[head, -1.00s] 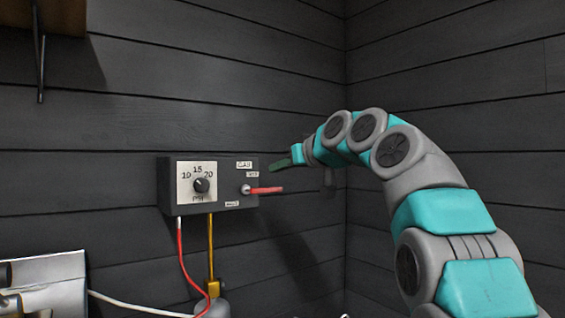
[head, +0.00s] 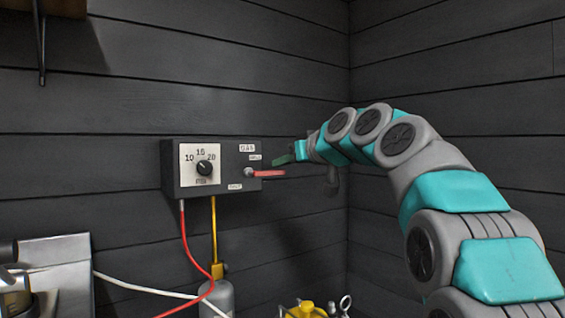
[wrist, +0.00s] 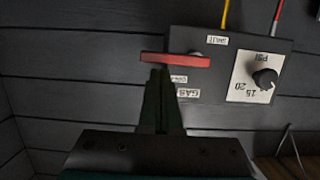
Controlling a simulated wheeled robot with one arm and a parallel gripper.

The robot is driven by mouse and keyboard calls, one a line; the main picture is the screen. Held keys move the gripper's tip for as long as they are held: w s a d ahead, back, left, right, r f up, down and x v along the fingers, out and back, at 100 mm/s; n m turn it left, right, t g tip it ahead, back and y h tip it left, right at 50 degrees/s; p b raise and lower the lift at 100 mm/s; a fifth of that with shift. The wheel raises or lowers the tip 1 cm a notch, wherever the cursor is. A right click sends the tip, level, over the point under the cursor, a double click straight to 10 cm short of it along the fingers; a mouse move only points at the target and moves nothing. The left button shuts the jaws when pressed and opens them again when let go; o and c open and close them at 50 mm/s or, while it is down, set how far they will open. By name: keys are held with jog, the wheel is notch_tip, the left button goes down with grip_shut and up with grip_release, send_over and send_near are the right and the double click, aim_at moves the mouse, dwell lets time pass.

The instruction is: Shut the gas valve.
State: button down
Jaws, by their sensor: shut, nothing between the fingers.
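The gas valve is a red lever (head: 268,174) on a round pivot at the right of a dark wall box (head: 220,187). The lever lies level and points right. A GAS label (head: 247,148) and a smaller label sit above it, and a SHUT label (head: 235,187) sits below. My gripper (head: 281,159) is shut and empty, just above the lever's outer part. In the wrist view, which is upside down, my fingertips (wrist: 160,71) are close at the lever (wrist: 175,59). I cannot tell whether they touch it.
A PSI dial (head: 204,168) is on the box's left part. A yellow object (head: 306,310) is low at centre. The wall corner is right of my gripper.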

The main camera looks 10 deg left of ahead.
jog(key=shift+w+d+f+m+g+y, duration=0.15)
jog(key=shift+f+m+g+y, duration=0.25)
jog(key=shift+m, duration=0.3)
jog(key=f+m, duration=0.2)
jog(key=shift+w+m+g+y, duration=0.1)
jog(key=shift+m+g+y, duration=0.2)
notch_tip(320, 180, down, 5)
jog(key=s+a+m+y, duration=0.2)
jog(key=m+y, duration=0.1)
jog(key=m, duration=0.8)
jog(key=shift+s+f, duration=0.15)
jog(key=shift+s, duration=0.15)
jog(key=shift+a+m, duration=0.1)
jog(key=shift+m, duration=0.2)
jog(key=shift+f, duration=0.1)
jog(key=v, duration=0.7)
jog(key=shift+d+b, duration=0.4)
jog(key=shift+b, duration=0.05)
jog(key=shift+s+f, duration=0.15)
jog(key=shift+s, duration=0.05)
